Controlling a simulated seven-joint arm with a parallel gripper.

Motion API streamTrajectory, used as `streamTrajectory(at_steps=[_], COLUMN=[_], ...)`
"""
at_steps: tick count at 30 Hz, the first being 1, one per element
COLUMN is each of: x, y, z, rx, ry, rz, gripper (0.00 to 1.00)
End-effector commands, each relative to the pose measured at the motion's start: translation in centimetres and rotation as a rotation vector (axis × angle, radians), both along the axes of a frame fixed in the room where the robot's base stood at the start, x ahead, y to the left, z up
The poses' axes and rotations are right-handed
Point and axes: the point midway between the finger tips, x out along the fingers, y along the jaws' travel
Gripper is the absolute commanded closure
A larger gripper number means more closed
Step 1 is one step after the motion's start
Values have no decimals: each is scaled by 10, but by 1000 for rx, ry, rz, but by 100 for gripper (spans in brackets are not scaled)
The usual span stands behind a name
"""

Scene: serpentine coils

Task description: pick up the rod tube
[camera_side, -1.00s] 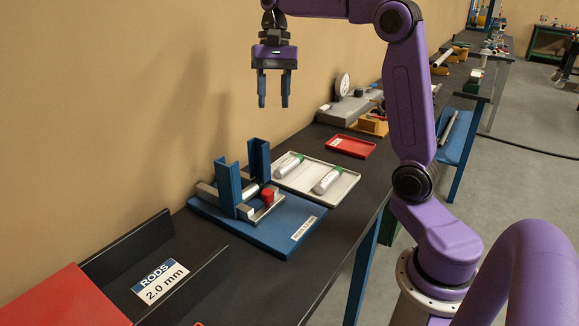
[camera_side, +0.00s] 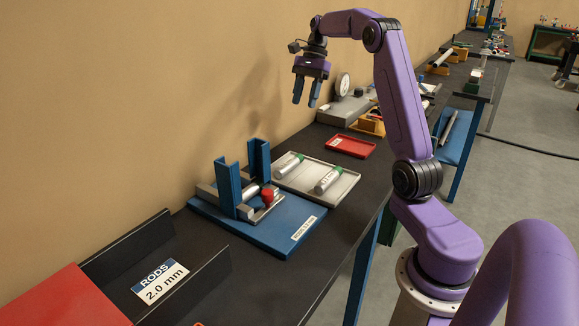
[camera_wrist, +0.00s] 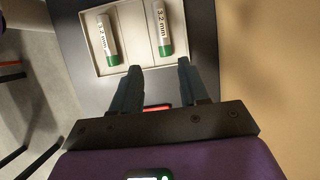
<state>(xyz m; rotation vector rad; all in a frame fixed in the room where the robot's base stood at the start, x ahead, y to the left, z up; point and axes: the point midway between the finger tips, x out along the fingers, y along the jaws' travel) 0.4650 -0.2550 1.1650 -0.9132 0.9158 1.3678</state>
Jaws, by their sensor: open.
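Two white tubes with green caps lie in a pale tray (camera_side: 318,195) on the bench. The left tube (camera_side: 290,165) and the right tube (camera_side: 328,180) lie apart from each other. In the wrist view both tubes, the nearer-left one (camera_wrist: 107,40) and the other (camera_wrist: 162,28), carry a "3.2 mm" label. Which one the task means I cannot tell. My gripper (camera_side: 305,104) is open and empty, tilted, well above the bench behind the tray. In the wrist view its blue fingers (camera_wrist: 157,84) point toward the tray's edge.
A blue fixture (camera_side: 260,225) with uprights and a red knob stands left of the tray. A red tray (camera_side: 347,146) lies behind it, near a grey block with a dial gauge (camera_side: 342,85). A black channel labelled "RODS 2.0 mm" (camera_side: 160,282) is at front left.

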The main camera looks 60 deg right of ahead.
Motion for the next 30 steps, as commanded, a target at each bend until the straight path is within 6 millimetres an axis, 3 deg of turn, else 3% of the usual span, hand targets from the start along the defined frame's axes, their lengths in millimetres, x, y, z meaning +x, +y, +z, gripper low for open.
streamTrajectory(at_steps=[8, 24, 30], x=[0, -1, 0], y=[4, 41, 47], z=[-24, -110, -126], rx=[1, 1, -1], ry=[2, 3, 1], rz=[3, 3, 3], gripper=[56, 56, 56])
